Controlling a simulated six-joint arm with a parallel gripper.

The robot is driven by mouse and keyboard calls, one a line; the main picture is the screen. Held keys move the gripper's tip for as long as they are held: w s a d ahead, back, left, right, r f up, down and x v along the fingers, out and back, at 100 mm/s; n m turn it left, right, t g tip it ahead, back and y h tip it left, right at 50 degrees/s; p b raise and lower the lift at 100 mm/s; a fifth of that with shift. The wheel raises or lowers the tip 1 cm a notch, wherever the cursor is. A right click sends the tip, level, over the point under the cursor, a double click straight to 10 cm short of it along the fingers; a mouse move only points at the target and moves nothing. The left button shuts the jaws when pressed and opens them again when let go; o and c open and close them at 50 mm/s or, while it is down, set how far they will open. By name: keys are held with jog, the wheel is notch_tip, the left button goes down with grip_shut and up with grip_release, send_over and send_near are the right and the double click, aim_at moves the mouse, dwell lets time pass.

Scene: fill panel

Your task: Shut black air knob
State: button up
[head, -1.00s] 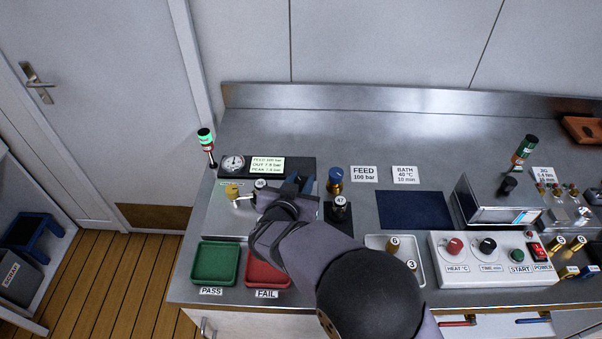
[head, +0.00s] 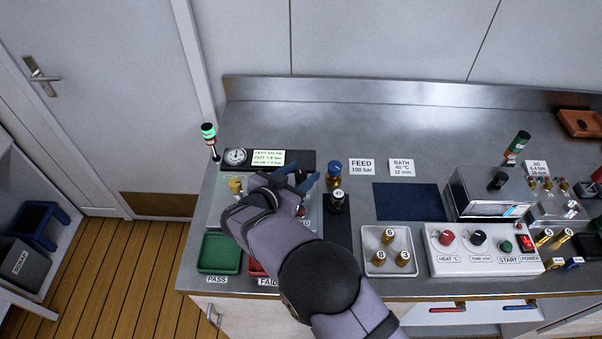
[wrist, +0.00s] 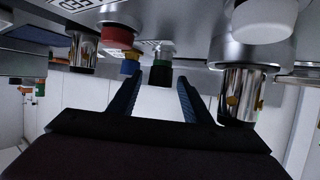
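My gripper (head: 294,179) hangs over the fill panel (head: 224,212), with its two blue fingers apart. In the wrist view my gripper (wrist: 160,80) is open, and no object touches both fingers. A small black piece with a green band (wrist: 160,74) shows between and beyond the fingertips; I cannot tell whether it is the black air knob. A red knob (wrist: 118,37) and a white knob (wrist: 265,18) lie to either side. In the head view my gripper and forearm hide much of the panel, and I cannot make out the black air knob there.
A gauge panel (head: 300,160) is behind. The green PASS tray (head: 219,252) is in front; my arm partly covers the red FAIL tray. A white tray (head: 408,268) holds brass pieces.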

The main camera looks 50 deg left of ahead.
jog(key=shift+s, duration=0.1)
jog(key=shift+s+d, duration=0.1)
jog(key=shift+s, duration=0.15)
jog(key=shift+b+v, duration=1.15)
jog(key=shift+v, duration=2.15)
jog(key=shift+w+r, duration=0.15)
jog(key=shift+r, duration=0.05)
